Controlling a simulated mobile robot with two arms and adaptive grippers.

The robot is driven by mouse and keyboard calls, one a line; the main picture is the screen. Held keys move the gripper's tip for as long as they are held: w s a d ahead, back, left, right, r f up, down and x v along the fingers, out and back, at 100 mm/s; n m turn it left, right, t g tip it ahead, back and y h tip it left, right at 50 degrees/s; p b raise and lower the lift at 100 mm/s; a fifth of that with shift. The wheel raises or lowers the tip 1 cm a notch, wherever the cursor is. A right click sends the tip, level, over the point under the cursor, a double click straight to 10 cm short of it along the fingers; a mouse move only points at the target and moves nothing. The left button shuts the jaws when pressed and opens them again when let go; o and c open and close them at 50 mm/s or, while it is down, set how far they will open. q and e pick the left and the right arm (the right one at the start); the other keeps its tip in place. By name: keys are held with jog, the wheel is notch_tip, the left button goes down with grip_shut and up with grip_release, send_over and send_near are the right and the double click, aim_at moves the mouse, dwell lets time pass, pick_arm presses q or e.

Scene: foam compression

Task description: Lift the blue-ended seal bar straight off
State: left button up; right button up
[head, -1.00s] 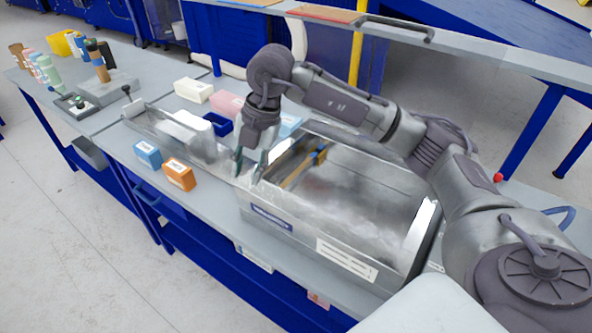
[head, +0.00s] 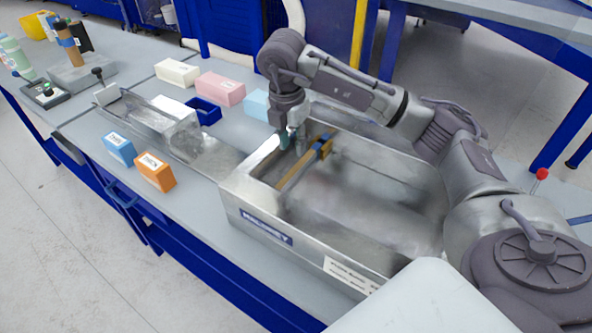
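The seal bar (head: 297,170) is a tan bar with blue showing at its far end. It lies inside the open metal box (head: 323,243), near the box's left end. My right gripper (head: 293,148) points down over the box's left part, just left of the bar's far half. Its two fingers look apart, with nothing seen between them. I cannot tell how high the fingertips are above the bar. The bar's near end sits low by the box's near wall and shows no clear blue. My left gripper is out of view.
A clear-walled metal tray (head: 172,128) stands left of the box. Around it are an orange block (head: 155,172), a blue block (head: 119,149), a pink block (head: 220,88), a cream block (head: 177,72) and a dark blue open tray (head: 204,111). My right arm spans the box's far side.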

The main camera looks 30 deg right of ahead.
aim_at(296, 168)
notch_tip(296, 168, down, 2)
jog(key=shift+d+f, duration=0.15)
jog(key=shift+f, duration=0.1)
jog(key=shift+d+f+p, duration=0.1)
jog(key=shift+f+p, duration=0.25)
jog(key=shift+f, duration=0.15)
jog(key=f, duration=0.1)
jog(key=f+p, duration=0.1)
jog(key=f, duration=0.1)
jog(key=f+p, duration=0.1)
jog(key=shift+d+f, duration=0.15)
jog(key=shift+d, duration=0.15)
jog(key=shift+f, duration=0.3)
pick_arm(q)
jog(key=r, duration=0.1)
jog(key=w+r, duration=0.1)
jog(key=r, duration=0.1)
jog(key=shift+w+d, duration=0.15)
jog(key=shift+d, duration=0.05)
pick_arm(e)
jog(key=shift+w, duration=0.1)
grip_shut()
